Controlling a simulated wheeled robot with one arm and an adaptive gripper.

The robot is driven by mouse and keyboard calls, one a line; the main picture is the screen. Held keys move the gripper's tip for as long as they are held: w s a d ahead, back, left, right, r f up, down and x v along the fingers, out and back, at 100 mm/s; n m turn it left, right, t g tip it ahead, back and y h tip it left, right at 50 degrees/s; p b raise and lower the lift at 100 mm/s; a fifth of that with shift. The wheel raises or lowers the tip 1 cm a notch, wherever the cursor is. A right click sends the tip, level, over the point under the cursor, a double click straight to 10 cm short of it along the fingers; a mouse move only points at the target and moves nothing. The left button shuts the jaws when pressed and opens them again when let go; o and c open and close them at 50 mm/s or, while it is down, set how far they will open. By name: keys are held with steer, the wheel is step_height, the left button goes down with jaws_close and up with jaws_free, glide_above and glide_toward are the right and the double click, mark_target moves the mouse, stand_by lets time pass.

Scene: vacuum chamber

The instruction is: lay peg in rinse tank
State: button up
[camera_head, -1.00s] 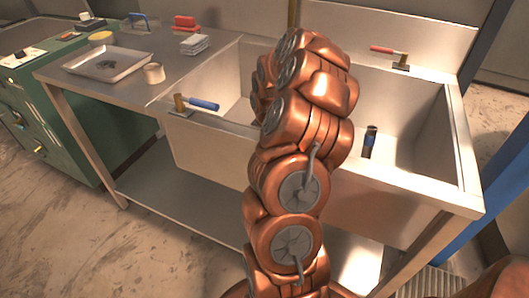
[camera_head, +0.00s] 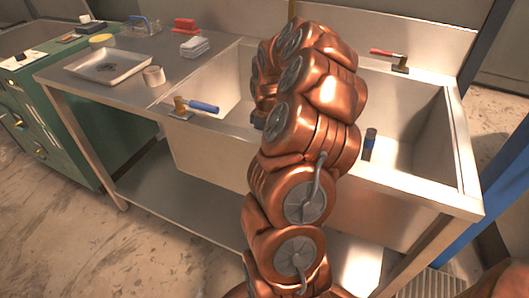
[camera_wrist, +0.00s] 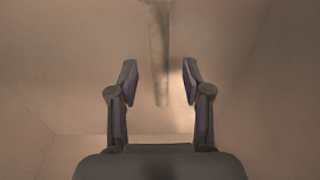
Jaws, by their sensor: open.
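In the wrist view, a long, pale grey-brown rod (camera_wrist: 160,55), which looks like the peg, runs from the top edge down between my fingers. My gripper (camera_wrist: 160,75) is open, with one finger on each side of the rod and a clear gap to both. In the head view, the metal sink, which looks like the rinse tank (camera_head: 415,120), stands behind my arm. My arm reaches over its front edge and hides the middle of the basin. The rod does not show there, and my fingers are hidden.
A dark cylinder with a blue band (camera_head: 369,143) stands in the right part of the sink. A blue-handled valve (camera_head: 200,106) is at the front left edge, a red-handled one (camera_head: 390,57) at the back. A tray (camera_head: 108,66) and a roll (camera_head: 154,75) are on the left counter.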

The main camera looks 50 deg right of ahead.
step_height(320, 180, up, 7)
stand_by(0.3)
steer(key=shift+r, duration=0.1)
stand_by(0.4)
